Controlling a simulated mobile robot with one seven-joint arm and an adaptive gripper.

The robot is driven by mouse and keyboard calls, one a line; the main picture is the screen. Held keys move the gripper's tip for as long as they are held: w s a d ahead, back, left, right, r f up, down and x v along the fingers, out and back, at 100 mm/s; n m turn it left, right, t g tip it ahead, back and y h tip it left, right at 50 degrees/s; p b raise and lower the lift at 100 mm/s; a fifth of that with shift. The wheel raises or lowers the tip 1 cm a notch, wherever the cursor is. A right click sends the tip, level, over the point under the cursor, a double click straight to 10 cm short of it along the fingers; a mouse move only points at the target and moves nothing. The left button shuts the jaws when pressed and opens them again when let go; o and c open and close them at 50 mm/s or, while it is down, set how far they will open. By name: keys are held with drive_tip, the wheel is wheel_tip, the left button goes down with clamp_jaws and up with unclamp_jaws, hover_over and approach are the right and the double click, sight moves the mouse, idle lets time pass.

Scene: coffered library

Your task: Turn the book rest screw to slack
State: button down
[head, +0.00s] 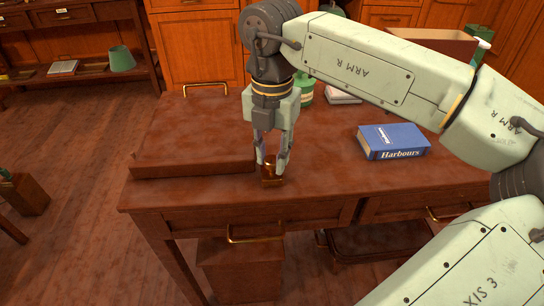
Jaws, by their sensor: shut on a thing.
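The book rest (205,135) is a wide, dark reddish-brown wooden slope on the left part of the desk top. A small brass screw knob (270,166) on a wooden block (272,182) sits at its front right corner, near the desk's front edge. My gripper (271,165) points down from above and is shut on the brass knob, with a finger on either side. The fingers partly hide the knob, and I cannot tell how far it is turned.
A blue book marked "Harbours" (393,141) lies on the desk (330,170) to the right of my gripper. A green object (304,89) stands behind my gripper. An open brown box (436,45) is at the back right. The desk between knob and blue book is clear.

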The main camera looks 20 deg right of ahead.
drive_tip(key=n+b, duration=0.1)
drive_tip(key=n, duration=0.3)
drive_tip(key=shift+n, duration=0.3)
drive_tip(key=n, duration=0.5)
drive_tip(key=shift+n+b, duration=0.3)
drive_tip(key=n, duration=0.5)
drive_tip(key=shift+n+b, duration=0.45)
drive_tip(key=shift+n, duration=2.25)
drive_tip(key=c, duration=1.3)
unclamp_jaws()
